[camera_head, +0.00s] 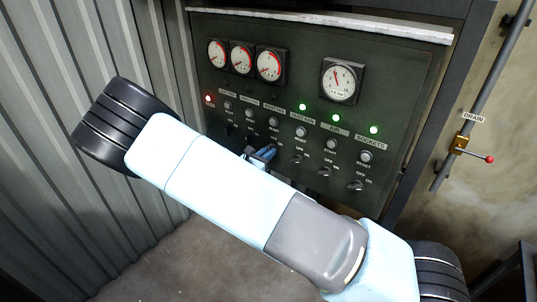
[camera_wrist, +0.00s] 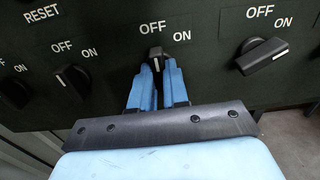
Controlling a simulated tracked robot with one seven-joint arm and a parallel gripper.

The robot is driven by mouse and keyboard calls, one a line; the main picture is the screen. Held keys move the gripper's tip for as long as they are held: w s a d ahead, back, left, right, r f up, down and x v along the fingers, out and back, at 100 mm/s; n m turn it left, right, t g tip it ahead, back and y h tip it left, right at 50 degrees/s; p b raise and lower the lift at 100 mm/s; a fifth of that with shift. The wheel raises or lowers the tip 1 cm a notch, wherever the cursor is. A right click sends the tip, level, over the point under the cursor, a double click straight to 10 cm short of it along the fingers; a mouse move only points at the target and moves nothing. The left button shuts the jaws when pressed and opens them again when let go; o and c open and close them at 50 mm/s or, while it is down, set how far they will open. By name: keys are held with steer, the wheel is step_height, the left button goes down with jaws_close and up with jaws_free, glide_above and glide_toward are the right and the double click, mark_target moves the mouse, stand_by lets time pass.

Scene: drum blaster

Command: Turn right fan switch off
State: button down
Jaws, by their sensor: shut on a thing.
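The dark control panel (camera_head: 225,80) has a row of rotary switches marked OFF and ON.
The neighbouring right knob (camera_wrist: 262,56) points toward ON; another knob (camera_wrist: 72,80) sits to the left. Three green lights (camera_head: 336,118) glow on the right, a red light (camera_head: 208,98) on the left. A corrugated wall (camera_head: 60,200) stands left of my arm.

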steer(key=c, duration=1.1)
jaws_free()
steer(key=shift+d+r, duration=0.1)
steer(key=v, duration=1.3)
steer(key=shift+s+a, duration=0.25)
steer(key=shift+a, duration=0.05)
steer(key=s+d+r+m+g+y, duration=0.2)
steer(key=s+d+r+m+g, duration=0.1)
steer(key=d+r+m+g, duration=0.65)
steer(key=s+d+r+m+g+y, duration=0.1)
steer(key=s+d+r+m+g, duration=0.25)
steer(key=d+r+m, duration=0.65)
steer(key=s+d+r+m+t+y, duration=0.1)
steer(key=s+d+r+m+y, duration=0.1)
steer(key=s+d+r+m, duration=0.1)
steer(key=s+d+r+m+t+y, duration=0.2)
steer(key=s+d+r+m+y, duration=0.1)
steer(key=s+r, duration=0.3)
steer(key=s+d+r+m+t+y, duration=0.1)
steer(key=s+d+r+m+y, duration=0.2)
steer(key=s, duration=0.5)
steer(key=shift+d+r, duration=0.8)
